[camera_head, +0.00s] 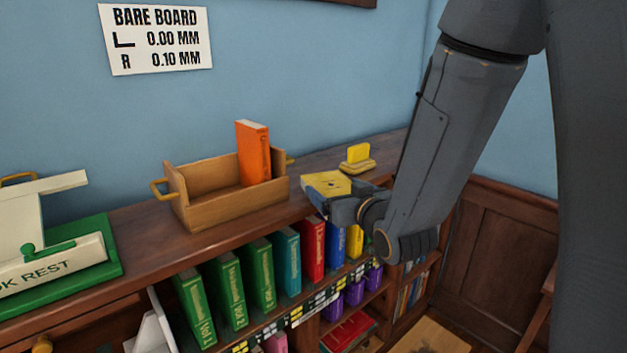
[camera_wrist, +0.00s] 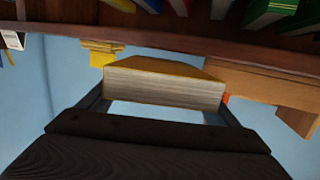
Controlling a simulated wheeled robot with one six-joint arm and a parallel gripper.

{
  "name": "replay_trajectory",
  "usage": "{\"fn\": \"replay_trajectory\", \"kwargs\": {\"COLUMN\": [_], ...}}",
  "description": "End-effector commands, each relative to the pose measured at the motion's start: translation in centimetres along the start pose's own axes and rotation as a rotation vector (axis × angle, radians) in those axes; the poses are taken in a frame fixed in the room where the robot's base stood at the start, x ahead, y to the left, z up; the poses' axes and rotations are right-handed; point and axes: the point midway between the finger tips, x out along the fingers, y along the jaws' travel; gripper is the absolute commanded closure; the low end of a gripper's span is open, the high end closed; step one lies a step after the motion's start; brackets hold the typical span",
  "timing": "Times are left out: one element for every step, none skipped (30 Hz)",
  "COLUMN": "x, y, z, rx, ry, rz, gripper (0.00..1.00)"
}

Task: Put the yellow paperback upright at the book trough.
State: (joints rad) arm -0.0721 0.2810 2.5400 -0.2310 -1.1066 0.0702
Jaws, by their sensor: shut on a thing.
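The yellow paperback (camera_head: 327,184) is held flat by my gripper (camera_head: 345,206), over the front part of the bookcase top. In the wrist view the paperback (camera_wrist: 165,85) lies between the two fingers of my gripper (camera_wrist: 155,108), with its pale page edges facing the camera. The book trough (camera_head: 225,208) is a wooden box with yellow handles on the bookcase top, left of my gripper. An orange book (camera_head: 253,153) stands upright at the trough's right end. The trough's left part looks empty.
A green and white book rest (camera_head: 60,270) is at the far left. Green, teal, red and blue books (camera_head: 260,272) fill the shelf below. The blue wall is behind.

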Motion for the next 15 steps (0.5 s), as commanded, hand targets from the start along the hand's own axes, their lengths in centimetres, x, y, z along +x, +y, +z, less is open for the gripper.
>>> {"fn": "replay_trajectory", "kwargs": {"x": [0.2,0.3,0.4,0.4,0.5,0.5,1.0,1.4,1.9,2.4,2.8,3.4,3.9,4.3,5.0], "y": [0.0,0.0,0.0,0.0,0.0,0.0,0.0,0.0,0.0,0.0,0.0,0.0,0.0,0.0,0.0], "z": [0.1,0.0,0.0,0.0,0.0,0.0,-0.2,-0.4,-0.5,-0.6,-0.6,-0.7,-0.8,-0.9,-1.1], "rx": [-0.001,-0.001,-0.001,-0.001,-0.001,-0.001,0.000,0.000,0.000,0.000,0.000,0.000,0.000,0.000,0.000], "ry": [0.005,0.004,0.004,0.004,0.005,0.004,0.001,0.000,0.001,0.001,0.001,0.001,0.001,0.001,0.002], "rz": [0.000,0.000,0.000,0.001,0.001,0.001,0.001,0.000,0.000,0.000,0.000,0.000,0.001,0.001,0.001], "gripper": [0.51,0.51,0.51,0.51,0.51,0.51,0.51,0.51,0.51,0.51,0.51,0.51,0.51,0.51,0.51]}}
